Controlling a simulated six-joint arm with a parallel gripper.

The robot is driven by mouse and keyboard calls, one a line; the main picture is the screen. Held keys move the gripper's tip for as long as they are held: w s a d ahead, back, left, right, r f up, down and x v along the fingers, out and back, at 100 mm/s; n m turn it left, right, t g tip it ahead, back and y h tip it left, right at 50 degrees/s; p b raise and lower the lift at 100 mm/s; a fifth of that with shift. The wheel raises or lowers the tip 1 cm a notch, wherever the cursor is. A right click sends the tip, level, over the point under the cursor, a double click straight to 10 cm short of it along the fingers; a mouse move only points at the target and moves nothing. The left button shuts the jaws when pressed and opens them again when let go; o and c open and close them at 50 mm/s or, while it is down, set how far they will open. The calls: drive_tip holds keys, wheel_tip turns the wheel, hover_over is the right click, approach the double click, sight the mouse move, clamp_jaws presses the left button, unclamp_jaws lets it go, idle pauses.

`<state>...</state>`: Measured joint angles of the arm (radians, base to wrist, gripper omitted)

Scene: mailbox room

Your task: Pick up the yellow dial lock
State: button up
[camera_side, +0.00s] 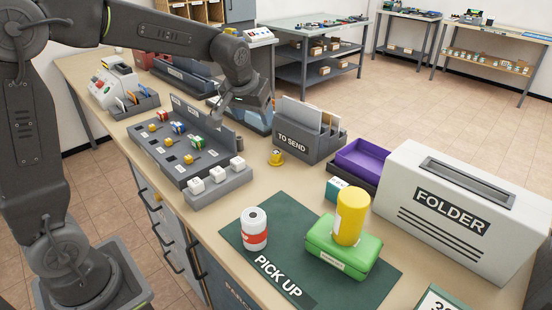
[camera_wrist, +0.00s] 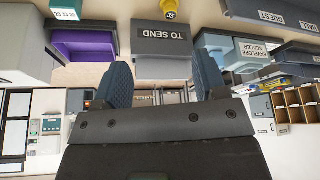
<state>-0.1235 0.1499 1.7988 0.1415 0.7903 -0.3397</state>
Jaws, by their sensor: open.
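The yellow dial lock (camera_side: 276,157) is a small yellow piece with a dark dial. In the wrist view the lock (camera_wrist: 182,19) is at the top edge, partly cut off by the frame. My gripper (camera_wrist: 163,78) is open and empty, its two dark blue-grey fingers spread apart. In the side view my gripper is above the table, behind and left of the lock and clear of it. Its fingertips are hard to make out there.
The TO SEND box (camera_side: 304,143) with envelopes stands close beside the lock. A grey sorting rack (camera_side: 176,175) with small coloured pieces is to its left. A purple tray (camera_side: 361,158), a large FOLDER machine (camera_side: 455,215) and a green mat (camera_side: 222,232) lie to the right and front.

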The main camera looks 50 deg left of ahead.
drive_tip(key=n, duration=0.2)
approach(276, 152)
drive_tip(key=shift+g+y, duration=0.3)
drive_tip(key=x, duration=0.4)
drive_tip(key=shift+w+d+f, duration=0.1)
drive_tip(key=shift+d+x, duration=0.1)
drive_tip(key=shift+x, duration=1.45)
drive_tip(key=shift+d+x, duration=0.15)
drive_tip(key=shift+x, duration=1.4)
drive_tip(key=shift+w, duration=0.1)
drive_tip(key=c, duration=1.1)
